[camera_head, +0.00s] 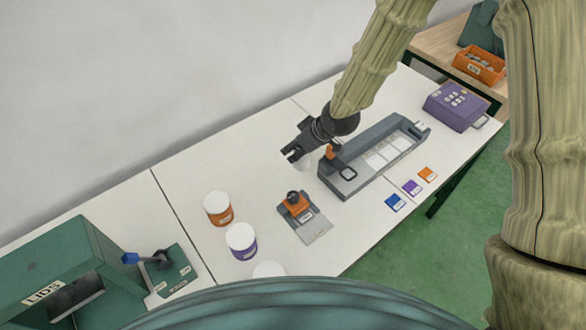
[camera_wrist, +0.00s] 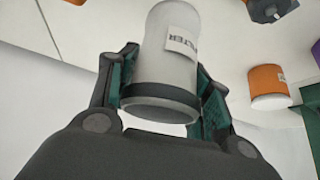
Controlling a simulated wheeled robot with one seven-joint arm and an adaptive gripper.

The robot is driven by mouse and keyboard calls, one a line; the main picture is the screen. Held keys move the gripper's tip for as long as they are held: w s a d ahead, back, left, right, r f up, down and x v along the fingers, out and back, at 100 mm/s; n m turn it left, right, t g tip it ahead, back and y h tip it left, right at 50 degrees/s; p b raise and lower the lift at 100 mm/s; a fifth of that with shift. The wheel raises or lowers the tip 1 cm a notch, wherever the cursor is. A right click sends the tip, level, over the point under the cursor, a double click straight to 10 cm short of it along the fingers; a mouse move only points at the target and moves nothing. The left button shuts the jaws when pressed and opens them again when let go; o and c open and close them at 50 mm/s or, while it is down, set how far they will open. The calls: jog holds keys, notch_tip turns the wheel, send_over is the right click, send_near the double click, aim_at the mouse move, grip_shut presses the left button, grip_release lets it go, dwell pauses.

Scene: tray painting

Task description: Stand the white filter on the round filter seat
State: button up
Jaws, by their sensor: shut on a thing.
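My gripper (camera_head: 291,154) is shut on the white filter (camera_wrist: 170,58), a white cylinder with a FILTER label and a dark band near the gripper. The filter sits between both fingers in the wrist view. A small grey device with an orange block and black knob (camera_head: 296,203) stands in front of the gripper. I cannot make out for sure which part is the round filter seat.
A long grey tray station (camera_head: 355,185) lies right of the gripper. An orange tub (camera_head: 218,208) and a purple tub (camera_head: 241,240), both white-lidded, stand at left. Small coloured cards (camera_head: 412,187) lie near the front edge. A green LIDS box (camera_head: 60,262) is far left.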

aim_at(298, 163)
jog(key=shift+f+p, duration=0.8)
jog(key=shift+f, duration=2.9)
jog(key=shift+f, duration=0.1)
jog(key=o, duration=0.8)
